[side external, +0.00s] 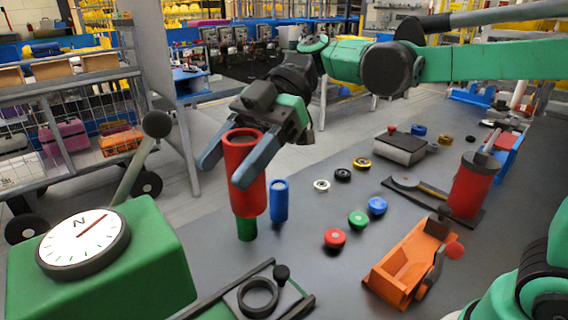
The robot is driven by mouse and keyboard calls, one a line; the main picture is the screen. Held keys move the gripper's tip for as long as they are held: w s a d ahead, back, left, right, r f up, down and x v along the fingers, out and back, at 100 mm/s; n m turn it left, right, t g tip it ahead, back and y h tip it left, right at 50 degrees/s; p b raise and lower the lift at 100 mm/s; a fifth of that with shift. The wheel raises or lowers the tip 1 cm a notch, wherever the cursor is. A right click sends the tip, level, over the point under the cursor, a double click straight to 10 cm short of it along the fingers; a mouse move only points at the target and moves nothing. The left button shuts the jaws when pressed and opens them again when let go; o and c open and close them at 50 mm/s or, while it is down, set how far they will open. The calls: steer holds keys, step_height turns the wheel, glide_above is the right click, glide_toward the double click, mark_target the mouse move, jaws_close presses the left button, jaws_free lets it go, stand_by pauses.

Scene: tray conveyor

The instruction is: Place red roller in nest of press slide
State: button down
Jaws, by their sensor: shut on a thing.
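The red roller (246,172), a hollow-topped cylinder, is upright between the blue fingers of my gripper (226,167), which is shut on it. A green cylinder (246,229) shows directly below the roller, its upper part hidden; I cannot tell whether they touch. The press slide (292,303) is at the bottom centre, with a dark ring-shaped nest (258,297) and a black knob. The nest looks empty. It is nearer the camera than the roller. The green press body (150,262) with a dial and lever stands at the left.
A blue cylinder (279,203) stands close to the right of the roller. Several coloured caps, including a red one (335,238), lie mid-table. An orange holder (405,265) and a larger red cylinder (472,187) stand at the right. Table between press slide and orange holder is clear.

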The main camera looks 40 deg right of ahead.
step_height(320, 180, down, 19)
steer(key=shift+r, duration=0.15)
stand_by(0.4)
steer(key=shift+c, duration=1.1)
jaws_free()
steer(key=s+d+r+m+t+h, duration=0.1)
steer(key=d+r+m+t+h, duration=0.2)
steer(key=d+m+h, duration=0.3)
steer(key=s+d+r+m+t+h, duration=0.1)
steer(key=d+r+m+t+h, duration=0.3)
steer(key=d+m, duration=0.7)
steer(key=m+t+h, duration=0.2)
steer(key=m, duration=0.1)
steer(key=shift+t, duration=0.3)
